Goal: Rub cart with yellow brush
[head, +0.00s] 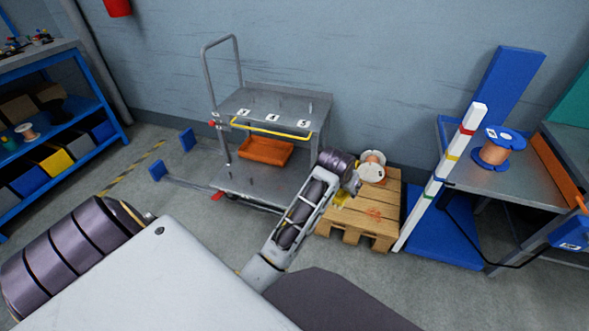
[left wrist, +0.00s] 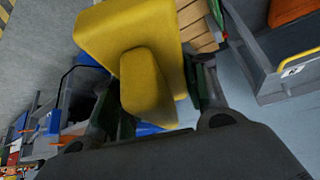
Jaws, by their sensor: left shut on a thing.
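The grey two-shelf cart (head: 246,108) stands against the wall in the head view, with a tall push handle and a yellow bar along its top shelf. Part of the cart (left wrist: 265,75) also shows at the right of the left wrist view. My left gripper (head: 353,186) is just right of the cart, in front of the pallet. It is shut on the yellow brush (head: 341,201), mostly hidden in the head view. In the left wrist view the yellow block-shaped brush (left wrist: 125,30) fills the space between the fingers (left wrist: 155,105). The brush appears apart from the cart. My right gripper is out of view.
An orange bin (head: 265,150) sits on the cart's lower shelf. A wooden pallet (head: 376,212) with a spool (head: 372,167) is right of the cart. A striped post (head: 441,175) and a grey table (head: 516,181) stand further right. A blue shelf (head: 94,93) is at left.

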